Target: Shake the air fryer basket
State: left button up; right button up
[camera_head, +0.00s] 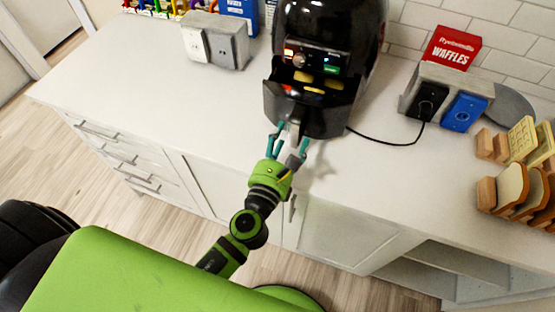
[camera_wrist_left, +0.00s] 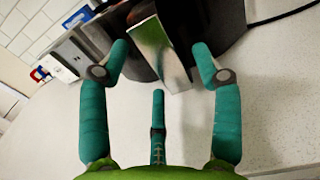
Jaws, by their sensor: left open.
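The black air fryer (camera_head: 325,30) stands on the white counter against the wall, with a lit control panel on its front. Its basket (camera_head: 310,112) sticks out at the front, and a few yellow pieces (camera_head: 304,77) show inside it. My left gripper (camera_head: 290,137) is open in front of the basket. In the left wrist view, the silver basket handle (camera_wrist_left: 152,48) stands between the spread teal fingertips of the left gripper (camera_wrist_left: 160,55). I see no clear contact between fingers and handle. My right gripper is not in view.
A grey outlet box (camera_head: 228,50) stands left of the fryer. Wooden bread racks (camera_head: 512,190) stand far right. The counter's left part is clear.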

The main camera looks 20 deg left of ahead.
pick_arm(q)
jog(key=s, duration=0.9)
jog(key=shift+a, duration=0.1)
